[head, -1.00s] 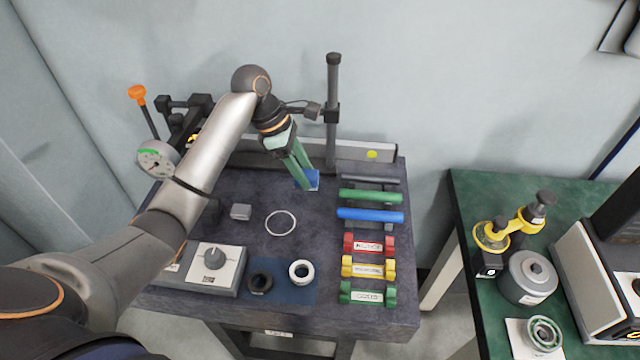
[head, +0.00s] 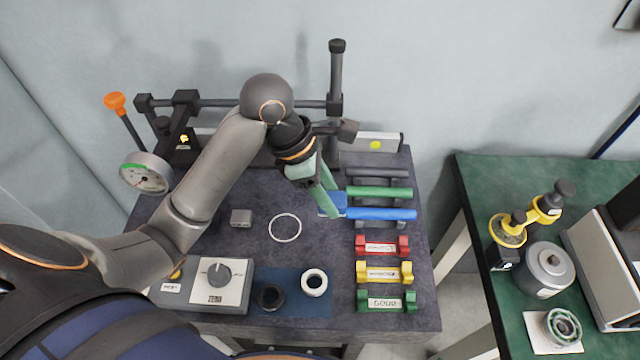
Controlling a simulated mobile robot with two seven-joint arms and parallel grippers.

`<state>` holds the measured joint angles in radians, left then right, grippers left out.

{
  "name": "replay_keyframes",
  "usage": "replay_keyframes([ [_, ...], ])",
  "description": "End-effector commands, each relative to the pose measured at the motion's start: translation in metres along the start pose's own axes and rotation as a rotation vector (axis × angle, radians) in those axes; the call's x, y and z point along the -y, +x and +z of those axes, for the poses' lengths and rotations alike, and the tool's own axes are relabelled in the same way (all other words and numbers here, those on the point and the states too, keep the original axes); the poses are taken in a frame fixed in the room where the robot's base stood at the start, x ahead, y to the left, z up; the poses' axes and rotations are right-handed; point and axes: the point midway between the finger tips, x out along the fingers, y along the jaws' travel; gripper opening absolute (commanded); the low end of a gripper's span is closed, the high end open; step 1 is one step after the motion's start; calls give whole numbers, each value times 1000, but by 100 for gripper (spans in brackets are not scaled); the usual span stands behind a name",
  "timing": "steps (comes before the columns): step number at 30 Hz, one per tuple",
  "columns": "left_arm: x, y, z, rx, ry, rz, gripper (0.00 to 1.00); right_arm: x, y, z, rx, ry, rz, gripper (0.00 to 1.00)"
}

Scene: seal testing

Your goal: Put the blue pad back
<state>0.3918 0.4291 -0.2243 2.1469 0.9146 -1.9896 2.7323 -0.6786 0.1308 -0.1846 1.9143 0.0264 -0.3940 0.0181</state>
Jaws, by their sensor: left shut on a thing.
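The blue pad (head: 338,201) is a small, flat blue piece at the tips of my left gripper (head: 331,208). The gripper's long green fingers are shut on it and partly cover it. It is just left of the end of a blue bar (head: 382,214) on a dark rack. I cannot tell whether the pad touches the tabletop or the bar. My right gripper is out of view.
A green bar (head: 380,192) lies behind the blue one. Red (head: 382,246), yellow (head: 384,272) and green (head: 386,301) labelled blocks stand in front. A post (head: 336,80) rises behind.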

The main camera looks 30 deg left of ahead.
Motion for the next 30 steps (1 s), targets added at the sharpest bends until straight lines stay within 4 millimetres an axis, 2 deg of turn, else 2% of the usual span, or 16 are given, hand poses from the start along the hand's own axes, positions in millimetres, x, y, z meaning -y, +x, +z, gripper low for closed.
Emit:
replay_keyframes([
  [9, -73, 24, -26, -3, -5, 1, 0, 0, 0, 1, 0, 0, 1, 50],
  [15, -104, 55, -45, -4, -3, -2, 0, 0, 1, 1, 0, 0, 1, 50],
  [26, -127, 79, -59, -3, -1, -1, 0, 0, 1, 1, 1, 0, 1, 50],
  [30, -125, 98, -68, -3, 0, -2, 0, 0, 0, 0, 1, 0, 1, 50],
])
